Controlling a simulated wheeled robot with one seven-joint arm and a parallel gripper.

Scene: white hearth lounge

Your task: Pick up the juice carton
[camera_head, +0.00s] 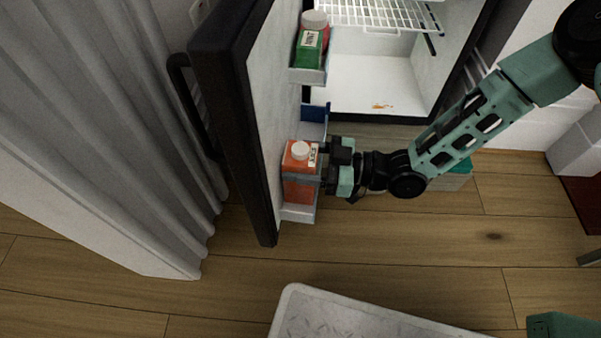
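The juice carton (299,184) is orange with a white cap and a white label. It stands upright in the lower door shelf (300,212) of the open fridge door (266,125). My gripper (325,166) reaches in from the right, its fingers at the carton's right side near the label. The fingertips are small and partly dark against the shelf, so I cannot tell whether they touch the carton or how far apart they are.
A green carton (308,48) stands in the upper door shelf (308,76). The fridge interior (372,85) has a wire rack (385,14). A grey curtain (100,120) hangs left of the door. A pale tray-like object (350,318) lies at the bottom; wooden floor is clear between.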

